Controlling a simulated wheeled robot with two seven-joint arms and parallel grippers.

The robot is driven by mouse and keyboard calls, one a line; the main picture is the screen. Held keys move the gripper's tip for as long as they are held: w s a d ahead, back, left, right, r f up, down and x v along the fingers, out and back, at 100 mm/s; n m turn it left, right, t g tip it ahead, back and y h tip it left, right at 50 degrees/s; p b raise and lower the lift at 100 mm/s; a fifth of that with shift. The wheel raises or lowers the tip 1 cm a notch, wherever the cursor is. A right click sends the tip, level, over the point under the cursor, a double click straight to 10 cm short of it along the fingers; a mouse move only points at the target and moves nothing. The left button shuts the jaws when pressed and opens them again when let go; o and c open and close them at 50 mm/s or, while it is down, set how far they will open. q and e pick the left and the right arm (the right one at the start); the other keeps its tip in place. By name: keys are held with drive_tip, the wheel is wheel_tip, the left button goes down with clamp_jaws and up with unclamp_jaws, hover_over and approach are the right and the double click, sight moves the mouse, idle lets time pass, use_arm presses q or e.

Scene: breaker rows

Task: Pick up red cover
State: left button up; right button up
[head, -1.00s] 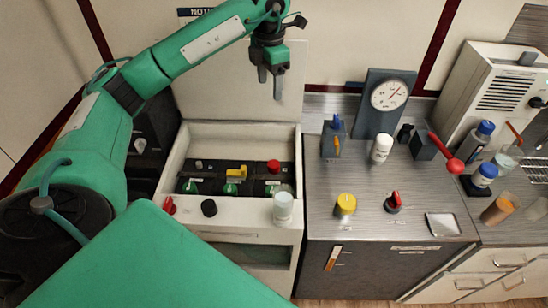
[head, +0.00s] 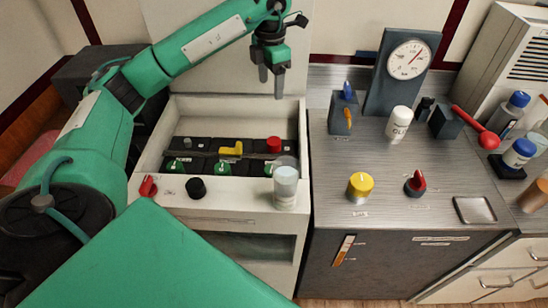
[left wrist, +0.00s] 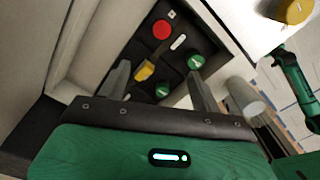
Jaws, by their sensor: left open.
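Several red pieces could be the red cover; I cannot tell which. A small red piece (head: 148,187) is on the white box's front ledge, at its left end. A round red piece (head: 274,145) is on the dark panel inside the box; a round red piece (left wrist: 161,29) also shows in the left wrist view. A red-topped knob (head: 415,183) stands on the metal counter. My left gripper (head: 271,82) is open and empty, pointing down above the back of the box. In the left wrist view its fingers (left wrist: 160,88) are apart over the panel. My right gripper is out of view.
The panel carries a yellow lever (head: 232,149) and green knobs (head: 228,167). A black knob (head: 196,188) and a clear jar (head: 286,187) are on the ledge. The box's walls (head: 152,150) surround the panel. The counter holds a yellow knob (head: 360,186) and a gauge (head: 408,60).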

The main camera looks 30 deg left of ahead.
use_arm(q)
wheel_tip(320, 180, down, 6)
drive_tip(key=b, duration=0.4)
hover_over(274, 141)
drive_tip(key=f, duration=0.9)
drive_tip(key=shift+s+a+f, duration=0.2)
drive_tip(key=shift+a+f, duration=0.05)
drive_tip(key=shift+a, duration=0.05)
drive_tip(key=shift+w+d+f, duration=0.1)
drive_tip(key=shift+d+f, duration=0.05)
drive_tip(key=shift+f, duration=1.2)
drive_tip(key=shift+w+d+f, duration=0.1)
drive_tip(key=shift+d+f, duration=0.05)
drive_tip(key=shift+f, duration=1.15)
drive_tip(key=c, duration=1.1)
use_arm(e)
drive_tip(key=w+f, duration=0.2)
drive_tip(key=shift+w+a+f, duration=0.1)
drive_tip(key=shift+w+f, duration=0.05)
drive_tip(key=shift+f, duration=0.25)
use_arm(q)
drive_tip(key=shift+o, duration=0.2)
drive_tip(key=shift+r, duration=0.1)
